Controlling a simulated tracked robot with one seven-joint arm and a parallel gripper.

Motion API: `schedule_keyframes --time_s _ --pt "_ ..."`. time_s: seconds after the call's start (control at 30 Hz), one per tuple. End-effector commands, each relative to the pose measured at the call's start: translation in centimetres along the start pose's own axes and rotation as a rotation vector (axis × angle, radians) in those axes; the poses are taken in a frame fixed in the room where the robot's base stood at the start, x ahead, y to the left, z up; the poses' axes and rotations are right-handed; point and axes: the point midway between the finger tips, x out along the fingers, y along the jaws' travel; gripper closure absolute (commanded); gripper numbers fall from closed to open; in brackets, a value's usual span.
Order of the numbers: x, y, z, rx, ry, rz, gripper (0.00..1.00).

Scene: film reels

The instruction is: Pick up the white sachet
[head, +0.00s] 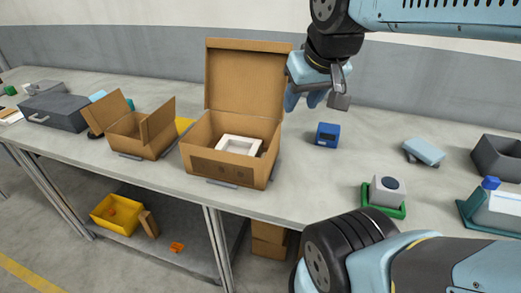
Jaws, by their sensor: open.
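No thing in the head view is clearly a white sachet. A white square piece (240,145) with a raised rim sits inside the open cardboard box (225,173). A whitish block with a dark round spot (387,191) rests on a green tray (399,211) at the right. My gripper (317,99) hangs above the table, to the right of the box's raised lid. It is open and no object shows between its fingers, though they are small and partly overlapped in this view.
A small blue box (327,135) stands below my gripper. A light blue packet on a dark base (424,152), a grey bin (497,157) and a white container in a teal holder (497,209) are at the right. A smaller open carton (138,135) is left. Table between is clear.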

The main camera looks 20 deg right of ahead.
Motion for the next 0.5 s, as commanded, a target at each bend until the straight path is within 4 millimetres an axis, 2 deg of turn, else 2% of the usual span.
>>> schedule_keyframes --time_s 0.07,0.27,0.5 --pt "0.0 0.0 0.0 0.000 0.000 0.000 0.57" --pt "0.3 0.0 -0.5 -0.022 -0.019 0.005 0.39" --pt "2.7 -0.9 -3.3 -0.166 -0.146 0.030 0.16"
